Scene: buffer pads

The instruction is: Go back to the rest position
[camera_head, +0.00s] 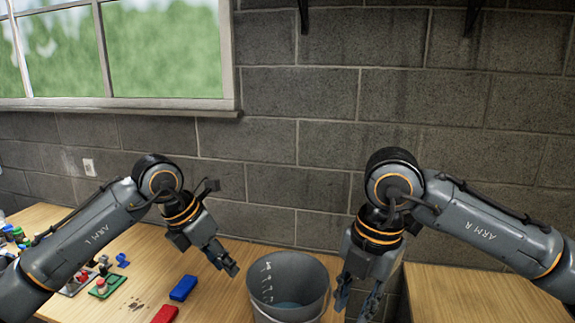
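My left gripper (226,266) hangs above the wooden table, left of the bucket, with its fingers pointing down and to the right. Its fingers look close together and nothing shows between them, but the angle hides whether they are apart. My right gripper (356,299) points down at the right side of the bucket. Its two fingers stand apart with nothing seen between them. Both arms are bent and raised, coming in from the two sides.
A grey bucket (290,268) with some liquid stands between the grippers. A blue pad (183,288) and a red pad (165,314) lie on the left table (215,305). Several small parts lie further left. Another table (470,292) at right looks bare. A block wall (300,140) stands behind.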

